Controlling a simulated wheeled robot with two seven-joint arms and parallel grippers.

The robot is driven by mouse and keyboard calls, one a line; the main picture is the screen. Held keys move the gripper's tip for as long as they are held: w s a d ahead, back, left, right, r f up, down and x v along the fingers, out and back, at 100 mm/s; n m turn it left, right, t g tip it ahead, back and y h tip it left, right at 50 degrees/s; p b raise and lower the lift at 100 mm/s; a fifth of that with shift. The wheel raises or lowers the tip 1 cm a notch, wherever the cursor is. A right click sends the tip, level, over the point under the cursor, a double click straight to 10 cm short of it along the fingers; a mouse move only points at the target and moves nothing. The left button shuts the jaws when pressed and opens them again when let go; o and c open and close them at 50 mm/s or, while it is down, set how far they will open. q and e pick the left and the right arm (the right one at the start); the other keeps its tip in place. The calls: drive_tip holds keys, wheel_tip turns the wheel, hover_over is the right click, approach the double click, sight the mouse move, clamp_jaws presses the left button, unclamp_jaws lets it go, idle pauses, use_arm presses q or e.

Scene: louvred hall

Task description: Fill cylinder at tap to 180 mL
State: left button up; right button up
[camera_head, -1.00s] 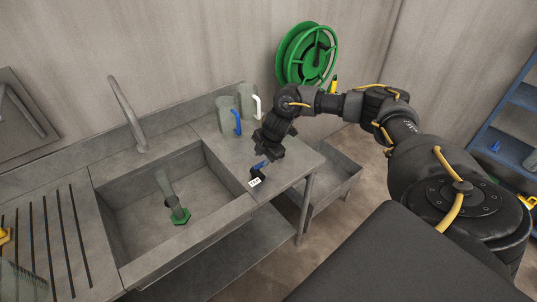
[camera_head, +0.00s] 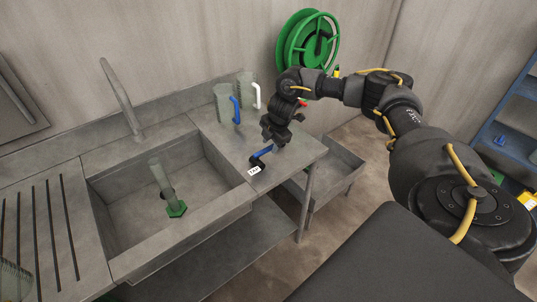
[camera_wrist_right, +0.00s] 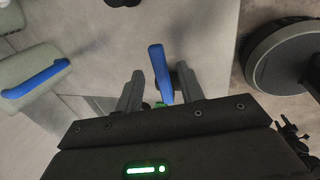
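The measuring cylinder (camera_head: 160,178), clear with a green hexagonal foot (camera_head: 176,209), stands in the sink; I cannot make out its liquid level. The grey tap spout (camera_head: 123,98) rises behind the sink. A blue lever (camera_head: 262,152) on a black base with a white label sits on the counter right of the sink. My right gripper (camera_head: 275,137) is at the lever's far end. In the right wrist view, its fingers (camera_wrist_right: 159,88) are apart with the blue lever (camera_wrist_right: 158,62) between them, gaps showing on both sides. My left gripper is out of view.
Two jugs, one with a blue handle (camera_head: 236,110) and one with a white handle (camera_head: 257,96), stand at the back of the counter. A green hose reel (camera_head: 290,43) hangs on the wall. A grey trough (camera_head: 340,170) is right of the counter.

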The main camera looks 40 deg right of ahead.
sight(269, 148)
drive_tip(key=b+x, duration=0.2)
drive_tip(key=shift+f, duration=0.3)
drive_tip(key=shift+r+p, duration=0.4)
drive_tip(key=shift+p, duration=0.1)
drive_tip(key=shift+b+x, duration=0.55)
drive_tip(key=shift+x, duration=0.4)
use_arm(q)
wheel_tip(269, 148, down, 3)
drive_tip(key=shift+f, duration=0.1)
use_arm(e)
clamp_jaws()
